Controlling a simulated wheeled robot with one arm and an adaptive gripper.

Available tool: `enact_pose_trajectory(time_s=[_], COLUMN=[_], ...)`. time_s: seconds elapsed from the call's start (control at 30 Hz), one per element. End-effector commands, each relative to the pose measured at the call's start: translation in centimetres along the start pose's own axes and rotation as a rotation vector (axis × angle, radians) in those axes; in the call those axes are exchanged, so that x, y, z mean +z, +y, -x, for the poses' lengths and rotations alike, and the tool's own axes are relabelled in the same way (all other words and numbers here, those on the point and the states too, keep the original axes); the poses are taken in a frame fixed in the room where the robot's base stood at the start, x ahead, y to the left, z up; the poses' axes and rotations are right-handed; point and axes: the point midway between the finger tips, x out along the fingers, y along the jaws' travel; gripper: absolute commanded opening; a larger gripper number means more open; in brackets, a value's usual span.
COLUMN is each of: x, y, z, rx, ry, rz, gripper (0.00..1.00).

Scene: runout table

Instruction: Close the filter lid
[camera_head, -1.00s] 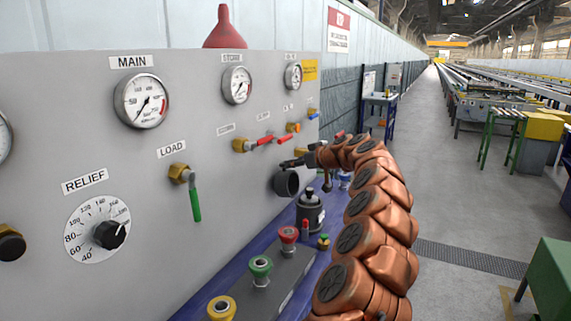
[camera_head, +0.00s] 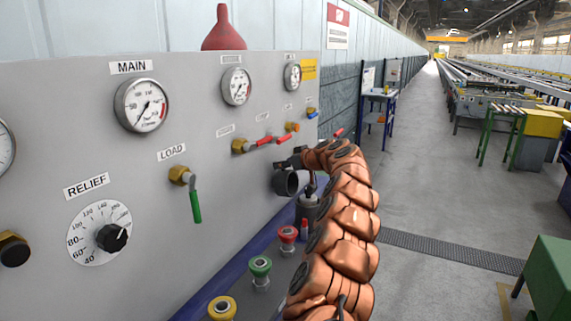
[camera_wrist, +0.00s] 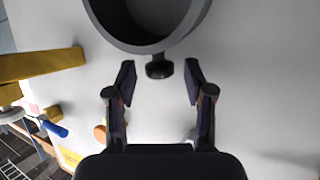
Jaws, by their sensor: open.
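A dark grey round filter housing (camera_head: 286,182) sticks out from the grey panel, its open mouth facing the camera. In the wrist view its rim (camera_wrist: 140,47) and dark hollow inside fill the top middle. A small black knob (camera_wrist: 159,67) sits at the rim's lower edge. I cannot tell which part is the lid. My gripper (camera_wrist: 160,77) is open, its two fingertips on either side of the knob with gaps on both sides. In the head view my gripper (camera_head: 290,162) is small and dark, just above the housing and partly hidden by my arm.
The panel (camera_head: 230,130) carries gauges, a green-handled load valve (camera_head: 195,205) and red-handled valves (camera_head: 264,140) close to my gripper. Below are several push buttons (camera_head: 260,268) and a dark canister (camera_head: 305,207), partly behind my arm. A yellow bar (camera_wrist: 40,65) shows at left in the wrist view.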

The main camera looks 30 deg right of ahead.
Motion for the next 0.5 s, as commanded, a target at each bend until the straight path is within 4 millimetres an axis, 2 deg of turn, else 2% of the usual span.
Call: enact_pose_trajectory(time_s=[0.2,0.5], x=[0.01,0.03], y=[0.00,0.00], z=[-0.01,-0.01], rx=[0.000,0.000], ry=[0.000,-0.001], rz=[0.000,0.000], gripper=[0.51,0.19])
